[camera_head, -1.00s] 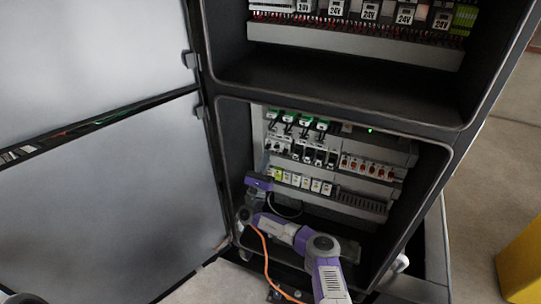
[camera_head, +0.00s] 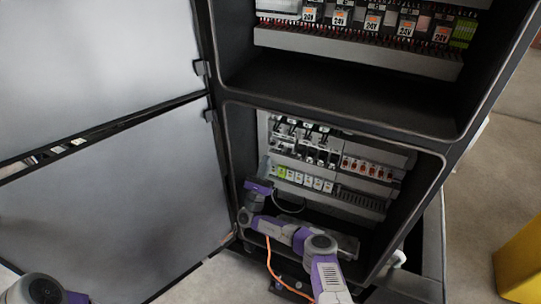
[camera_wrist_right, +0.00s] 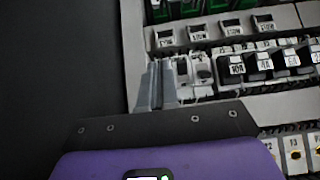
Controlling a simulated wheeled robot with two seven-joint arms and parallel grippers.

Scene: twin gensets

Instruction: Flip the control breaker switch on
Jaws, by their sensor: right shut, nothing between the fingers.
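The open lower cabinet bay holds rows of breakers. A row of black-switched breakers (camera_head: 312,154) runs across the middle in the head view; labelled breakers also show in the right wrist view (camera_wrist_right: 264,63). My right gripper (camera_head: 265,166) reaches into the bay's left side in the head view. In the wrist view its two grey fingers (camera_wrist_right: 157,84) are shut and empty, just left of a small white switch unit (camera_wrist_right: 182,70) at the row's left end. Whether they touch it, and which switch is the control breaker, I cannot tell. My left gripper is out of view.
Red-marked breakers (camera_head: 370,168) are at the right of the row, with white terminals (camera_head: 303,180) below. The bay's dark side wall (camera_wrist_right: 60,60) is close left of the gripper. The cabinet door (camera_head: 120,210) stands open at left. A yellow object (camera_head: 520,262) is at right.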

